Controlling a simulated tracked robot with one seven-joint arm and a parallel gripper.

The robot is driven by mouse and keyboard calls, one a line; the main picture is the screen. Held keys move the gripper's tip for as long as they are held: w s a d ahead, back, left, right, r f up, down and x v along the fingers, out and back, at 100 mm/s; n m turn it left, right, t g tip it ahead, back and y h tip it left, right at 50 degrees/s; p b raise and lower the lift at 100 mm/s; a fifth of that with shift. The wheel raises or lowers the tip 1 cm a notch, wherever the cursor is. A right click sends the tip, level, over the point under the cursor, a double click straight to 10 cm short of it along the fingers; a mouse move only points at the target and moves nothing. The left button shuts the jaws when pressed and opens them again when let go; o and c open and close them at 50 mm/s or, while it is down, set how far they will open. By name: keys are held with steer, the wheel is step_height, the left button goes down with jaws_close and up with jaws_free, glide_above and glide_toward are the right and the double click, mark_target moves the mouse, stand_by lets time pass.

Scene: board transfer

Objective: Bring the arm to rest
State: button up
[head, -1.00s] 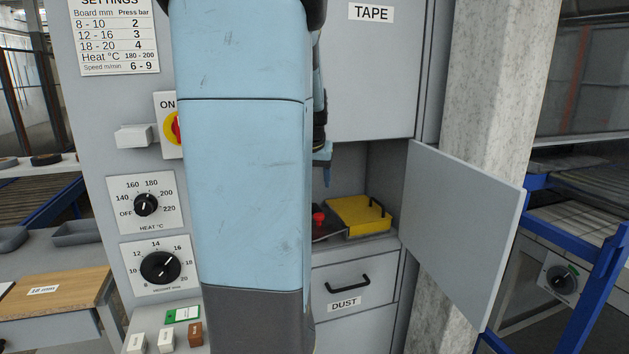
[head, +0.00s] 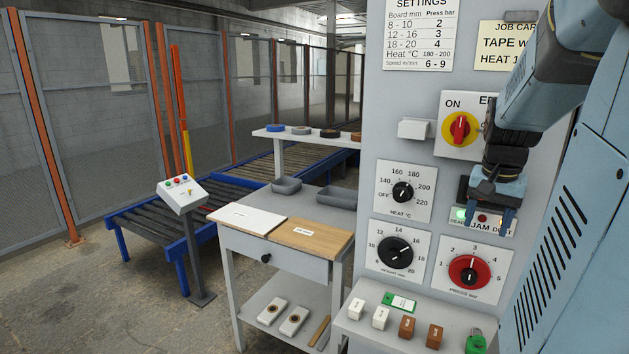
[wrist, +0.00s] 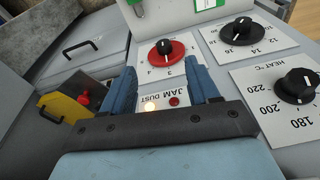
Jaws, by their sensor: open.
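My gripper (head: 491,214) hangs fingers down in front of the grey machine panel (head: 425,118), at the right of the head view. It covers part of the lamp plate with the READY and JAM DUST labels. In the wrist view my gripper (wrist: 163,80) has its two blue fingers spread apart with nothing between them. Past the fingers show the red press dial (wrist: 165,52) and a lit lamp (wrist: 151,107). My blue arm fills the right side of the head view. I cannot tell whether the fingers touch the panel.
Heat dial (head: 402,192) and height dial (head: 395,252) lie left of my gripper. A ledge below holds several small blocks and a green padlock (head: 475,342). A table with a wooden board (head: 309,238), a roller conveyor (head: 150,222) and a control post (head: 181,194) stand to the left.

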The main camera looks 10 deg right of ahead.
steer(key=s+a+r+n+t, duration=0.1)
steer(key=s+a+n, duration=0.1)
steer(key=a, duration=0.5)
steer(key=s+a+r+n+t, duration=0.1)
steer(key=s+a+n, duration=0.2)
steer(key=a, duration=0.4)
steer(key=s+a+r+n+t+y, duration=0.1)
steer(key=s+a+n, duration=0.2)
steer(key=a, duration=0.3)
steer(key=shift+a+r+n+t, duration=0.3)
steer(key=shift+a+n+t, duration=0.1)
steer(key=shift+c, duration=0.4)
